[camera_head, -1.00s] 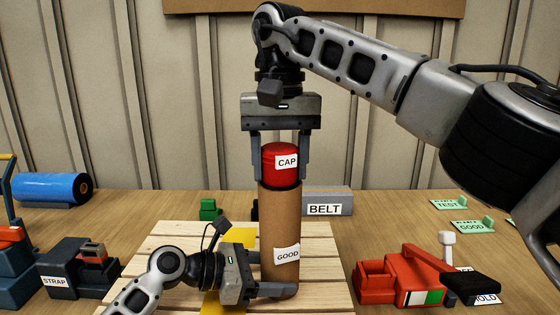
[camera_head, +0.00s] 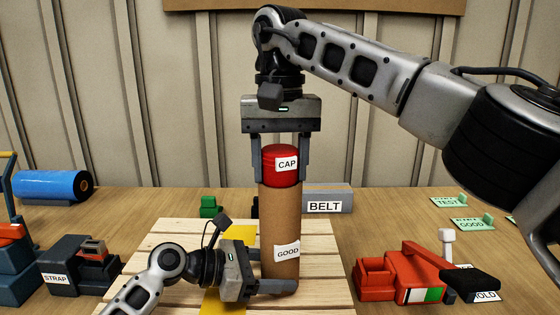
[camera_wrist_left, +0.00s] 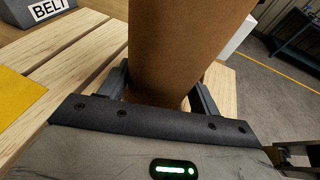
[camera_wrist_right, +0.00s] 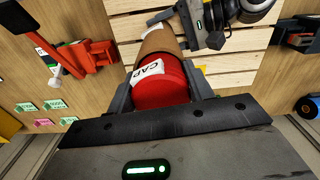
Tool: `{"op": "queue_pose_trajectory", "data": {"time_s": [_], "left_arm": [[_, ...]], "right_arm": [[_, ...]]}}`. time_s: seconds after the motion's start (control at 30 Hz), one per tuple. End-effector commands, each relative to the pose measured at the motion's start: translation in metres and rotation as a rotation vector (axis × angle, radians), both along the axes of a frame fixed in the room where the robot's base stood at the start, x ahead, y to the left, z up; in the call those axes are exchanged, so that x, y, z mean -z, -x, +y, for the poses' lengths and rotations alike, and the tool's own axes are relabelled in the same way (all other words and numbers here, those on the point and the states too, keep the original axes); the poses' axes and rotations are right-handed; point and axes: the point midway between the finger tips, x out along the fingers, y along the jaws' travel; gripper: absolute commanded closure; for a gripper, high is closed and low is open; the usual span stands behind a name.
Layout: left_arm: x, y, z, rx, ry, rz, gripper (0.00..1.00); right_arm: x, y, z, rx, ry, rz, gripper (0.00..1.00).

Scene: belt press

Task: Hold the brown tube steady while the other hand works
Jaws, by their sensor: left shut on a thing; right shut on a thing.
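The brown tube (camera_head: 281,222) stands upright on a slatted wooden pallet (camera_head: 322,268), with a "GOOD" label on its lower front. My left gripper (camera_head: 272,268) is shut on the tube near its base, and its fingers flank the tube in the left wrist view (camera_wrist_left: 165,90). A red cap (camera_head: 281,165) labelled "CAP" sits at the tube's top. My right gripper (camera_head: 280,158) points down and is shut on the cap, which also shows between its fingers in the right wrist view (camera_wrist_right: 160,85). Whether the cap is fully seated cannot be told.
A grey "BELT" block (camera_head: 328,201) and a green block (camera_head: 210,207) stand behind the pallet. A red device with a black handle (camera_head: 415,275) is at the right. A "STRAP" device (camera_head: 82,268) and a blue roll (camera_head: 55,186) are at the left.

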Motion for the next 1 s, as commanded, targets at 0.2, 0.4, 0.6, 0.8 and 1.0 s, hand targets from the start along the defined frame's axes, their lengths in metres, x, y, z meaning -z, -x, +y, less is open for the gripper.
{"op": "queue_pose_trajectory", "data": {"time_s": [0.2,0.4,0.6,0.8,1.0], "left_arm": [[0.0001,0.0002,0.0000,0.001,0.000,0.000,0.50],[0.0001,0.0002,-0.0001,0.001,0.000,0.000,0.50],[0.0001,0.0001,0.0000,0.000,0.000,0.000,0.50],[0.0001,0.0001,0.0000,0.000,0.000,0.000,0.50],[0.0001,0.0001,0.0000,0.000,0.000,0.000,0.50]], "right_arm": [[-0.0047,-0.0002,0.0000,0.000,0.001,0.001,0.71],[-0.0078,-0.0001,0.0000,0.000,0.001,0.001,0.71],[-0.0079,-0.0001,0.0000,0.000,0.001,0.001,0.71],[-0.0079,-0.0003,-0.0003,0.000,0.001,0.001,0.71],[-0.0079,-0.0018,-0.0015,0.000,0.001,0.001,0.71]]}}
